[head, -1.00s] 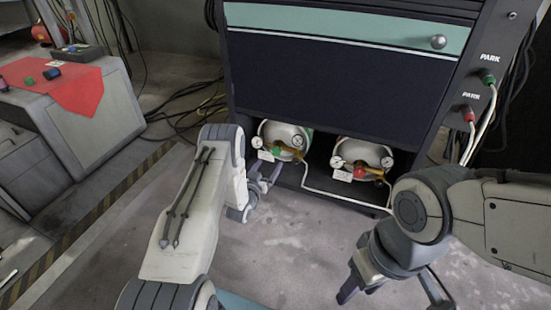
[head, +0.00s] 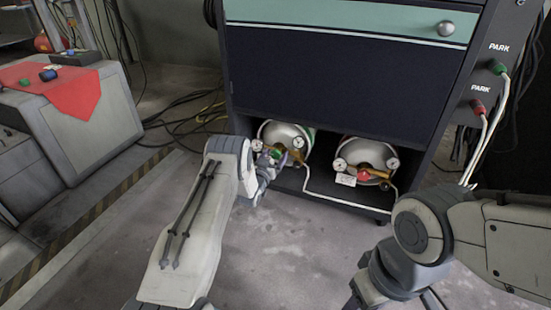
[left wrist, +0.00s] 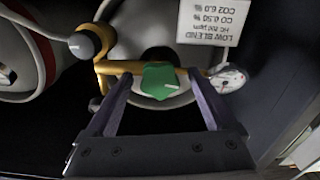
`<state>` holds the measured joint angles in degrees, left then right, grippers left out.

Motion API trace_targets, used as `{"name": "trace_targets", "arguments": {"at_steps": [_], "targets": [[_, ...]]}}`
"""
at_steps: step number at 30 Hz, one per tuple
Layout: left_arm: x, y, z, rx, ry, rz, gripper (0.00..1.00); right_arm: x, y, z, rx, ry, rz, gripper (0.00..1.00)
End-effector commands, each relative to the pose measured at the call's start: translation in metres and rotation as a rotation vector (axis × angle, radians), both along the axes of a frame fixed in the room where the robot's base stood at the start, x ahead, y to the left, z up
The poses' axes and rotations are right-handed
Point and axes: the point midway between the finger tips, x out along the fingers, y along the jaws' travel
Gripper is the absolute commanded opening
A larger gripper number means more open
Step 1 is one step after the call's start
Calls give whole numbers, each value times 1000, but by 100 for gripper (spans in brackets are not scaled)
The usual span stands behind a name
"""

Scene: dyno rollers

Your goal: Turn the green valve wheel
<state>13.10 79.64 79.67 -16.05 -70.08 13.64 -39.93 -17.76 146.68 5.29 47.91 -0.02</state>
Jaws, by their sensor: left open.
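The green valve wheel (left wrist: 160,80) sits on a brass fitting (left wrist: 118,68) at the front of a gas cylinder; it shows small in the head view (head: 278,150). In the left wrist view my left gripper (left wrist: 160,82) is open, with one finger on each side of the green wheel. I cannot tell whether the fingers touch it. In the head view the left gripper (head: 268,160) reaches into the cabinet's lower bay and partly covers the valve. My right gripper is at the bottom edge of the head view, its fingers mostly cut off.
A second cylinder with a red valve wheel (head: 362,173) lies to the right in the same bay. A gauge (left wrist: 228,78) and a white tag (left wrist: 209,22) are close to the left gripper. The dark cabinet (head: 340,85) stands above. The floor in front is clear.

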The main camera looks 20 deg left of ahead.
Motion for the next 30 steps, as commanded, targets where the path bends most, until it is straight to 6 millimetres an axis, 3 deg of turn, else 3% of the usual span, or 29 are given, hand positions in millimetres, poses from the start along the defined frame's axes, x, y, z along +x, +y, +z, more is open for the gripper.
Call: {"name": "trace_targets", "arguments": {"at_steps": [4,5,9,11,12,22,30], "targets": [[0,0,1,0,0,0,89,0,0,1,0,0,0,50],[0,0,1,0,0,0,85,0,0,1,0,0,0,50],[0,0,0,0,0,0,31,0,0,1,0,0,0,50],[0,0,0,0,0,0,8,0,0,1,0,0,0,50],[0,0,0,0,0,0,3,0,0,1,0,0,0,50],[-1,0,1,54,-1,1,4,0,0,4,0,0,0,50],[-1,0,1,234,-6,1,4,0,0,13,0,0,0,50]]}}
